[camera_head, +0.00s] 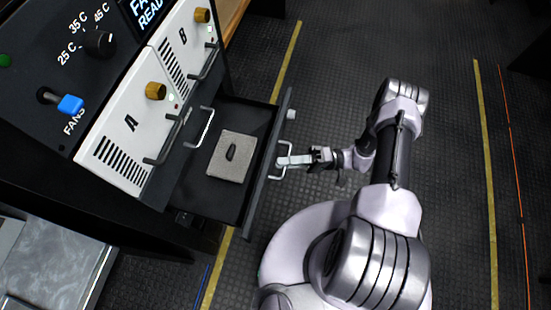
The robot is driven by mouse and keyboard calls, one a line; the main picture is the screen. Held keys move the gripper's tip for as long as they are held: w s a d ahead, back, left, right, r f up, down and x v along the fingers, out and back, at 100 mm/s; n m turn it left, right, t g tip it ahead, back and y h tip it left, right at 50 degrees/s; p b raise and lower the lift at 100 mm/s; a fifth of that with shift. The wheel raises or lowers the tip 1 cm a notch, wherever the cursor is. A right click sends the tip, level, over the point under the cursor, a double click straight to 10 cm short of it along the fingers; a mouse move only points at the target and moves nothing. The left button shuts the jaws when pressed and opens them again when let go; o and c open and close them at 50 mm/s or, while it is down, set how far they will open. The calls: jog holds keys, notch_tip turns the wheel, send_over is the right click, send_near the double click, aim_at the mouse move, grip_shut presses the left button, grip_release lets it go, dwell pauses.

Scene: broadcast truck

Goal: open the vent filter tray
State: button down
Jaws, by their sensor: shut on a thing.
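The vent filter tray (261,183) is a dark drawer pulled well out of the black cabinet, below the white panels. A grey square filter (232,156) with a dark oval slot lies flat inside it. The tray's pale metal handle (278,172) is on its front face. My gripper (285,161) is shut on this handle, coming from the right. The fingertips partly cover the handle's upper part.
A grey metal surface (50,262) is at lower left.

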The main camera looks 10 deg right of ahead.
jog(key=shift+d, duration=0.2)
jog(key=c, duration=1.5)
grip_release()
jog(key=d+f, duration=0.1)
jog(key=d, duration=0.4)
jog(key=d+f+b, duration=0.1)
jog(key=d, duration=0.5)
jog(key=d+f+b, duration=0.1)
jog(key=d, duration=0.5)
jog(key=shift+d, duration=0.1)
